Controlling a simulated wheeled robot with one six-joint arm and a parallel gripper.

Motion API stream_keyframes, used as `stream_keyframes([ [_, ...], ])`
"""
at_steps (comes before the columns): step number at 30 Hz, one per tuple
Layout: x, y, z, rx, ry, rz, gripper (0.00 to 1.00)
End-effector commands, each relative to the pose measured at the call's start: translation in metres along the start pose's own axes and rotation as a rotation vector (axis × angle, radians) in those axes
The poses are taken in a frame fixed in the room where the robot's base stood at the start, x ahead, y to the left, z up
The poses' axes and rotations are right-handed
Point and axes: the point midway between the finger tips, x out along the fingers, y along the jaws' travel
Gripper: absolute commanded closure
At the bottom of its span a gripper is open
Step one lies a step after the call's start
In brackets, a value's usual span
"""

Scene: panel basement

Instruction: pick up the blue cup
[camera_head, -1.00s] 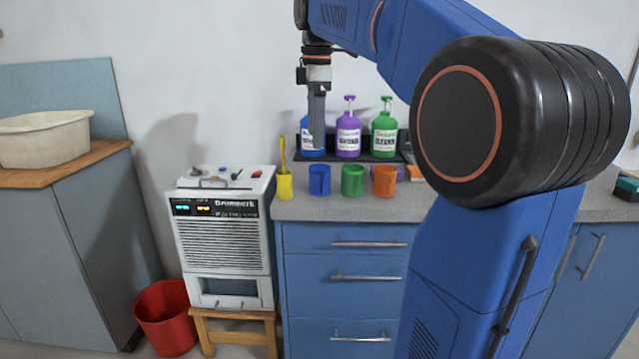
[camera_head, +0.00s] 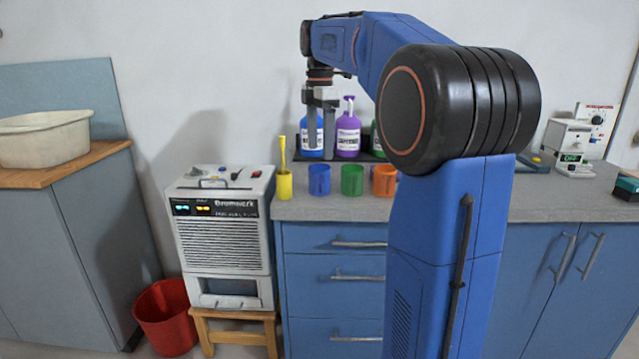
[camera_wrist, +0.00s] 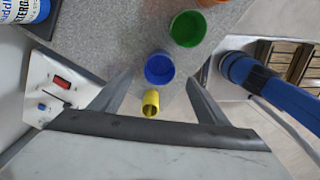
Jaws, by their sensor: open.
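The blue cup (camera_head: 319,180) stands upright on the grey counter, between a yellow cup (camera_head: 284,184) and a green cup (camera_head: 352,180). In the wrist view the blue cup (camera_wrist: 159,68) shows from above, open end up, just beyond and between my fingertips. My gripper (camera_head: 320,152) points down above and slightly behind the blue cup in the head view, in front of the blue bottle. In the wrist view my gripper (camera_wrist: 160,85) has its two fingers spread wide, with nothing held between them. The yellow cup (camera_wrist: 151,103) also shows between the fingers there.
An orange cup (camera_head: 384,180) stands right of the green cup. A blue bottle (camera_head: 310,135) and a purple bottle (camera_head: 348,135) stand behind on a dark tray. A white machine (camera_head: 222,240) stands left of the counter. The counter's right part holds a device (camera_head: 568,138).

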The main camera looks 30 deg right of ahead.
Motion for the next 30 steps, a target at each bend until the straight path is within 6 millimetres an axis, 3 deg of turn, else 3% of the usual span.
stream_keyframes([
  [3,0.018,-0.001,0.000,0.000,0.000,-0.001,0.31],
  [13,0.041,0.000,0.000,0.000,0.000,-0.001,0.31],
  [21,0.076,0.001,-0.001,0.000,0.000,0.000,0.31],
  [30,0.085,0.001,-0.001,0.000,0.000,0.001,0.31],
])
